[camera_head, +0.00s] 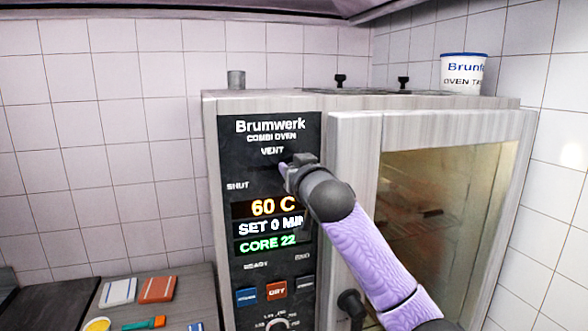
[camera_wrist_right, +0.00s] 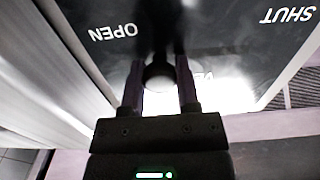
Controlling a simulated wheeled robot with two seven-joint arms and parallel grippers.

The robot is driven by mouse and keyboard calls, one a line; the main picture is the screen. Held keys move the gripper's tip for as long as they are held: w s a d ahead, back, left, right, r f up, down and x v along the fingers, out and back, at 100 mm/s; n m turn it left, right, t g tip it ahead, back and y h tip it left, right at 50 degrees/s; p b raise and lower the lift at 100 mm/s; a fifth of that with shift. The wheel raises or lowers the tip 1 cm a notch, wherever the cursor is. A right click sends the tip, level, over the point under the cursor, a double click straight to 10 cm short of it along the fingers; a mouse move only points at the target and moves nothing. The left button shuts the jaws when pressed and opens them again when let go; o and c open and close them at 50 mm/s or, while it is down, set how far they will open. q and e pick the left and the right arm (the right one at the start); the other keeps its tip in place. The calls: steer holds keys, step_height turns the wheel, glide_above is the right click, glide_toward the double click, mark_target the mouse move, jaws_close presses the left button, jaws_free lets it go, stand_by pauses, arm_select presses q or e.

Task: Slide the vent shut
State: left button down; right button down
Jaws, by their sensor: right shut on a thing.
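The vent control is on the dark panel (camera_head: 228,150) of the combi oven, under the printed word VENT. Its dark, blurred knob (camera_wrist_right: 160,72) shows between the fingers in the right wrist view. My right gripper (camera_head: 284,168) reaches the panel from the right and is shut on this knob; it also shows in the wrist view (camera_wrist_right: 161,88). In the wrist view the knob lies nearer the OPEN label (camera_wrist_right: 112,32) than the SHUT label (camera_wrist_right: 288,15). In the head view my gripper hides the OPEN label. My left gripper is not in view.
The oven's glass door (camera_head: 440,200) is to the right, partly behind my right arm. A white tub (camera_head: 463,75) stands on the oven top. On the counter at left lie a white block (camera_head: 118,291), a red block (camera_head: 158,289) and a teal-handled tool (camera_head: 140,323).

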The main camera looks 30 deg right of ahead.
mark_target(252, 168)
stand_by(0.8)
steer(key=a, duration=0.2)
steer(key=w+a, duration=0.1)
steer(key=a, duration=0.4)
steer(key=shift+w+a, duration=0.1)
steer(key=shift+w, duration=0.25)
steer(key=c, duration=0.7)
jaws_free()
steer(key=o, duration=0.4)
steer(key=shift+a, duration=0.15)
steer(key=shift+c, duration=0.2)
